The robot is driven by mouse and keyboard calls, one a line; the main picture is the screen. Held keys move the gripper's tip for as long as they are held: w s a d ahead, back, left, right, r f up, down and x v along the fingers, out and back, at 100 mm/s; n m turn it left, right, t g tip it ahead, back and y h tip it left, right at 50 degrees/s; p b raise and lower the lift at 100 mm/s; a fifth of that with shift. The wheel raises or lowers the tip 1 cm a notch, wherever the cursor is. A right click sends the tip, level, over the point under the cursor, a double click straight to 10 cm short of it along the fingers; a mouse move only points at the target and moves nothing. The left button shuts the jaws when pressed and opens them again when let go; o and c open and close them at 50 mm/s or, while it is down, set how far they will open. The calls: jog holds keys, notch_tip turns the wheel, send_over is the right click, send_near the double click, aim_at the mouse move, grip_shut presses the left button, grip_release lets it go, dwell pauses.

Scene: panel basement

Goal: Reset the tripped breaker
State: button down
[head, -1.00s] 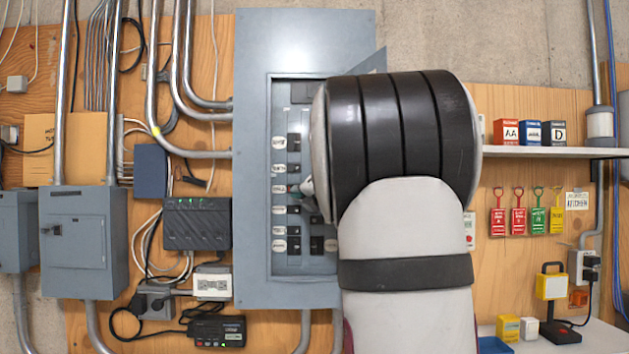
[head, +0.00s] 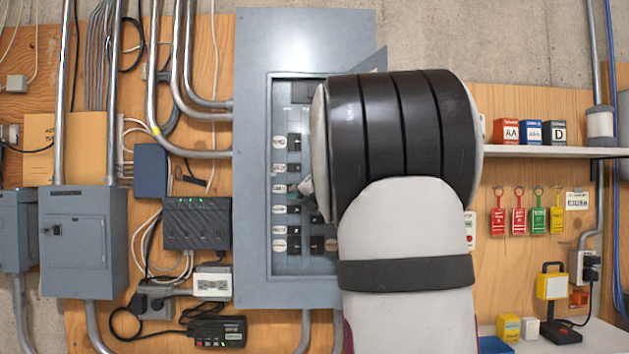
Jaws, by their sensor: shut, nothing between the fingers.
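The grey breaker panel (head: 355,45) stands open in the middle of the head view. Its left column of black breakers (head: 294,143) shows, with white oval labels (head: 279,170) beside them. My arm hides most of the right column. A small greenish spot (head: 293,188) shows at the third-row breaker. Only a bit of my gripper (head: 307,186) shows past the arm's left edge, close to the right of that breaker. It is shut with nothing held. Whether it touches the breaker cannot be told.
The panel door's edge (head: 377,60) shows above my arm. Grey conduits (head: 165,90) and a black router box (head: 197,224) are at the left. A shelf (head: 550,152) with battery boxes and several hanging tags (head: 518,215) is at the right.

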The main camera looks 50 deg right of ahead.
jog(key=shift+w+a, duration=0.3)
jog(key=shift+w, duration=0.05)
dwell(0.4)
jog(key=shift+s+d, duration=0.15)
jog(key=shift+s, duration=0.05)
dwell(0.4)
jog(key=s+a, duration=0.4)
jog(key=a, duration=0.1)
jog(key=shift+s+a+b, duration=0.2)
jog(key=shift+s+b, duration=0.1)
dwell(0.3)
dwell(0.5)
